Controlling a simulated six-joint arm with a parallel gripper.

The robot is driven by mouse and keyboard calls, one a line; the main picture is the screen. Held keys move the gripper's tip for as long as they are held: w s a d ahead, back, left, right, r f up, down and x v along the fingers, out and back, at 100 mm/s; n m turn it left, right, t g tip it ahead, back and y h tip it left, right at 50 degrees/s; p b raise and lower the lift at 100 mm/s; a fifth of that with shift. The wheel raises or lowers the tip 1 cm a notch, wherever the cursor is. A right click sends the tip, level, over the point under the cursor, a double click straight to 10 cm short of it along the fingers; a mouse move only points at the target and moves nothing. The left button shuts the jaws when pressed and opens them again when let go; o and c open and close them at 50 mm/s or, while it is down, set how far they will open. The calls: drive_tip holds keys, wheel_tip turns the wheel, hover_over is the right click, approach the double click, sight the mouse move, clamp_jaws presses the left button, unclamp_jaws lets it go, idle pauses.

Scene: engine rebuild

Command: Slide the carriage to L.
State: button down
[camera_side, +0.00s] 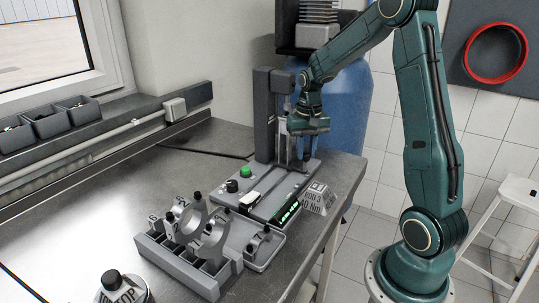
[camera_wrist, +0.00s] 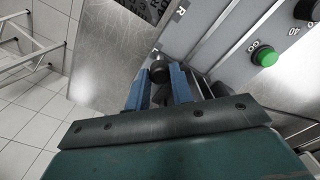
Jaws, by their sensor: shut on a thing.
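A grey bench machine with an upright column (camera_side: 265,115) stands at the back of the metal bench. My gripper (camera_side: 307,152) points down beside the right side of this column, above the far right part of the machine base (camera_side: 262,183). In the wrist view, the two blue fingers of my gripper (camera_wrist: 158,78) are shut on a dark round knob (camera_wrist: 157,70). I cannot tell how the knob joins the carriage, and the carriage is not clearly distinguishable. A letter R (camera_wrist: 181,11) shows on the grey machine surface; no L mark is legible.
A green button (camera_side: 245,171) and a black knob (camera_side: 231,186) sit on the base. A grey tray (camera_side: 180,270) holds rods in front. A blue drum (camera_side: 348,110) stands behind.

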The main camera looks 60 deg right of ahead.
drive_tip(key=c, duration=1.2)
unclamp_jaws()
drive_tip(key=shift+d, duration=0.25)
drive_tip(key=shift+r, duration=0.15)
wheel_tip(320, 180, up, 14)
drive_tip(key=shift+f, duration=0.2)
drive_tip(key=shift+a, duration=0.1)
drive_tip(key=s+a+r+n+t, duration=0.1)
drive_tip(key=s+a+r+n, duration=0.15)
drive_tip(key=a, duration=0.35)
drive_tip(key=s+a+r+n+t, duration=0.1)
drive_tip(key=s+a+n, duration=0.15)
drive_tip(key=a, duration=0.45)
drive_tip(key=s+a+f+n+t, duration=0.3)
drive_tip(key=s+a+n, duration=0.1)
drive_tip(key=s+a, duration=0.5)
drive_tip(key=shift+s+f+t, duration=0.3)
drive_tip(key=shift+s+f, duration=0.05)
drive_tip(key=shift+s, duration=0.75)
